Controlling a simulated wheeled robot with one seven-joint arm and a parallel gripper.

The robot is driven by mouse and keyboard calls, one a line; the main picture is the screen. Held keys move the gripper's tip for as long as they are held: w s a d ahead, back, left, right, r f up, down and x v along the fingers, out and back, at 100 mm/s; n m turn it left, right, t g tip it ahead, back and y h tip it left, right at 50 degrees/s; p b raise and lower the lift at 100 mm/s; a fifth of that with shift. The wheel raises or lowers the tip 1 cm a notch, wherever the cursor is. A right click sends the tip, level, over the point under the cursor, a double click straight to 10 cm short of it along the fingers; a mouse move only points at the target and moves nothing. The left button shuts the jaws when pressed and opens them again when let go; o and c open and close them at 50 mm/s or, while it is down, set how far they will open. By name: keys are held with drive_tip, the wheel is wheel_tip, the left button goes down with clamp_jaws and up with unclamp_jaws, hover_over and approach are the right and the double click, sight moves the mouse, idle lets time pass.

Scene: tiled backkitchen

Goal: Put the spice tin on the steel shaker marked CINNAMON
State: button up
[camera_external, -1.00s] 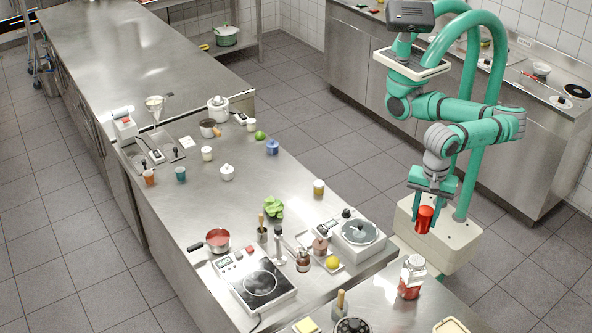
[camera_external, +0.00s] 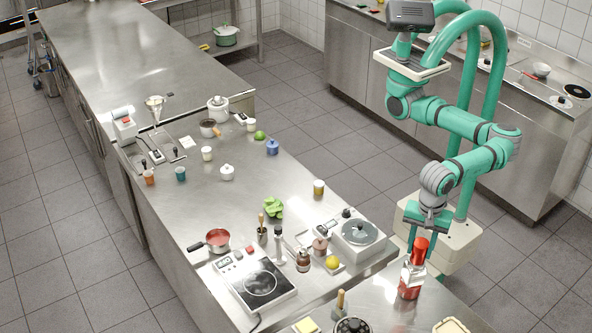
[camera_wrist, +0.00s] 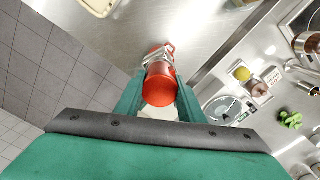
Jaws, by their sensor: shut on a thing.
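My gripper (camera_external: 422,240) is shut on a red spice tin (camera_external: 419,252), which is upright and right at the top of the steel shaker (camera_external: 409,283). The shaker stands on the near steel counter and has a red band; no word on it can be read. In the wrist view the tin (camera_wrist: 158,88) sits between my two fingers (camera_wrist: 158,84), with the shaker (camera_wrist: 161,51) partly hidden behind it. I cannot tell whether the tin touches the shaker's top or hangs just above it.
The near counter (camera_external: 385,310) is bare around the shaker. A pale block (camera_external: 451,326) and a round dark-topped item (camera_external: 351,326) stand at its front. A scale with a round pan (camera_external: 357,233) and a lemon (camera_external: 332,262) are on the long counter to the left.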

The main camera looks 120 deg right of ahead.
sight(430, 248)
drive_tip(key=shift+f, duration=0.15)
drive_tip(key=o, duration=1.1)
wheel_tip(430, 248, up, 12)
drive_tip(key=shift+r, duration=0.2)
